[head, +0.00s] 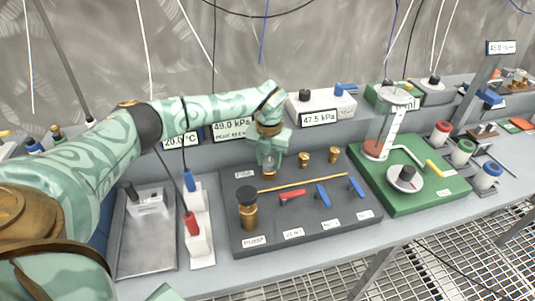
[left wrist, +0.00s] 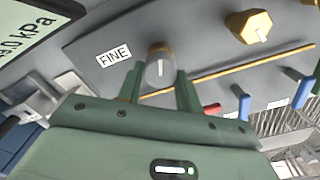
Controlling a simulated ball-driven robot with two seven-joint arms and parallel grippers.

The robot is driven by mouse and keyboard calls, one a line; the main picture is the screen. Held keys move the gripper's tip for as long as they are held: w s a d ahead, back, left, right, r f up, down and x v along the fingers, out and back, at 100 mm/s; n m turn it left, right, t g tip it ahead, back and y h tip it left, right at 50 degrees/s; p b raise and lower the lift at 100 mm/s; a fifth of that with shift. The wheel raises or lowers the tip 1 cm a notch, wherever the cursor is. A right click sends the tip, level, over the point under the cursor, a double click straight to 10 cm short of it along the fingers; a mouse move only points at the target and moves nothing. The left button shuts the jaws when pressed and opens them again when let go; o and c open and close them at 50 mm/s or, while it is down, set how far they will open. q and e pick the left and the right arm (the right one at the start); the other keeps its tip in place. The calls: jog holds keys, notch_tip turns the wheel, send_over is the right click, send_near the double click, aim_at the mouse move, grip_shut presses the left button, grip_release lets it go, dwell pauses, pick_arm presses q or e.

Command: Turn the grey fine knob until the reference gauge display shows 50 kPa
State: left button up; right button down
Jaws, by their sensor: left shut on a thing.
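The grey fine knob (left wrist: 160,68) stands beside a label reading FINE in the left wrist view, with a light line on its face. My left gripper (left wrist: 160,90) is shut on it, one finger on each side. In the head view the left gripper (head: 269,165) points down onto the knob at the back of the dark panel (head: 345,212). A display (head: 232,131) behind my arm reads 49.0 kPa; its lower line is partly hidden. Another display (head: 320,119) reads 47.5 kPa. I cannot tell from its visible text which is the reference gauge. My right gripper is not in view.
The panel also holds a black-topped brass knob (head: 248,206), a red lever (head: 292,196), blue levers (head: 322,195) and small brass fittings (head: 305,159). A green board (head: 425,200) with a glass cylinder stands right. A metal tray (head: 148,250) lies left.

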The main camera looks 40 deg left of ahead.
aim_at(268, 162)
pick_arm(q)
jog(key=m+p, duration=0.2)
jog(key=m, duration=0.1)
jog(key=shift+r, duration=0.15)
jog(key=shift+a+m+p, duration=0.1)
jog(key=shift+m+p, duration=0.5)
jog(key=shift+m, duration=0.8)
jog(key=o, duration=1)
notch_tip(268, 162, up, 16)
jog(key=p, duration=0.3)
